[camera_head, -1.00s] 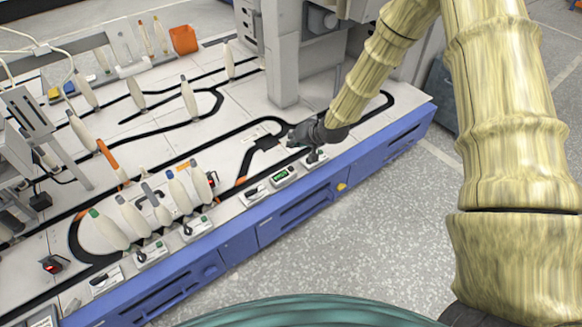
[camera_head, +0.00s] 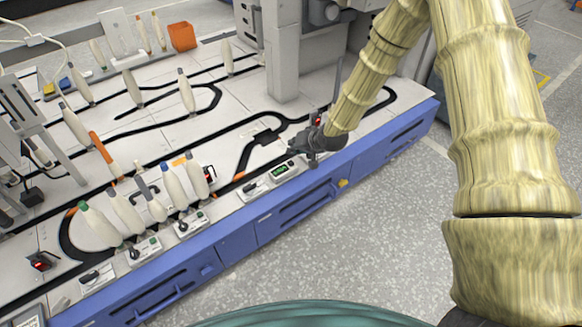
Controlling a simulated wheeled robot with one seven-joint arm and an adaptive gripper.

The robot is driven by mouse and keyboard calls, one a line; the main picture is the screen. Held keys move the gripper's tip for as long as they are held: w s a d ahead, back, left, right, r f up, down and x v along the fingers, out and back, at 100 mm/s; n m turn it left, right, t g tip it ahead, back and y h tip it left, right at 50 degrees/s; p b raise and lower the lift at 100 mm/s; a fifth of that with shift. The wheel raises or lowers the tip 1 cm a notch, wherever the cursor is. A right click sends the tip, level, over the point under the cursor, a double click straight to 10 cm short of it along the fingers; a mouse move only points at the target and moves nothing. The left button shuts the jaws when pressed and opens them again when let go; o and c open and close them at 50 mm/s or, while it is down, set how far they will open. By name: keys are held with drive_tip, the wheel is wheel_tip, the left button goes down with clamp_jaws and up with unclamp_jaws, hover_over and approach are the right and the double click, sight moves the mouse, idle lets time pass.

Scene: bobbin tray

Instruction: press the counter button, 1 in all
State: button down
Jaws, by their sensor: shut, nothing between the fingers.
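The counter (camera_head: 284,169) is a small pale box with a green lit display, set along the front edge of the work table. My gripper (camera_head: 313,161) is shut and empty, pointing down just right of the display. Its tips are over or on a small pale panel (camera_head: 325,157) at the table edge. The gripper covers most of that panel, so I cannot see the button or tell whether the tips touch it.
The white table has a blue front (camera_head: 290,202) and black tracks carrying several upright bobbins (camera_head: 186,92). A switch box (camera_head: 252,190) is left of the counter. A red-and-black device (camera_head: 316,119) stands behind my gripper. A grey column (camera_head: 283,50) rises farther back.

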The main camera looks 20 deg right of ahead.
drive_tip(key=shift+f, duration=1.2)
drive_tip(key=shift+f, duration=0.85)
idle(1.4)
drive_tip(key=shift+r, duration=0.2)
drive_tip(key=shift+r+p, duration=0.6)
drive_tip(key=shift+r, duration=0.1)
drive_tip(key=shift+r, duration=0.1)
wheel_tip(320, 180, up, 5)
drive_tip(key=p, duration=0.4)
idle(0.3)
idle(0.7)
